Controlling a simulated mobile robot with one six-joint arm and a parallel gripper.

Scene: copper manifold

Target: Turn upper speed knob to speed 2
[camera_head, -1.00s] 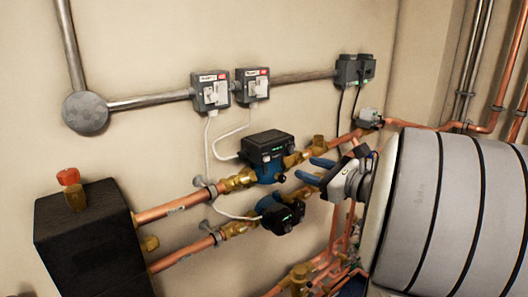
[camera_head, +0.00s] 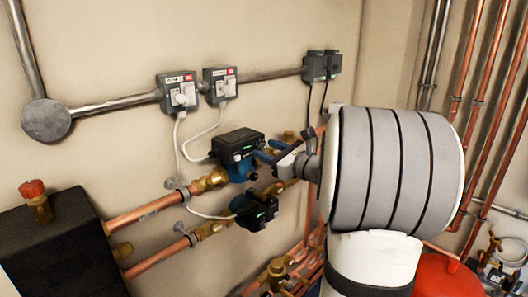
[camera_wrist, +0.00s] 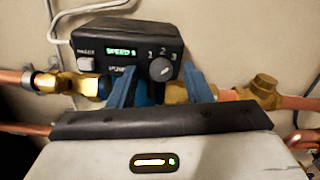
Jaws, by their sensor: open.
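The upper pump (camera_head: 237,144) has a black control box on a blue body and sits on the upper copper pipe. In the wrist view its box (camera_wrist: 120,45) shows a lit green display (camera_wrist: 122,52), whose digit is too blurred to read surely. The grey round upper speed knob (camera_wrist: 161,69) is right of the display, under the marks 1, 2 and 3. My gripper (camera_wrist: 160,80) is open, with its blue fingers apart to the left and right of the knob. No contact with the knob is visible. In the head view my gripper (camera_head: 268,151) is just right of the upper pump.
The lower pump (camera_head: 254,209) hangs close below. Brass fittings (camera_wrist: 262,92) and copper pipe lie right of the pump. White cables (camera_head: 203,138) run to the wall switches (camera_head: 178,92). A black box (camera_head: 60,242) stands at left, and a red vessel (camera_head: 445,277) at lower right.

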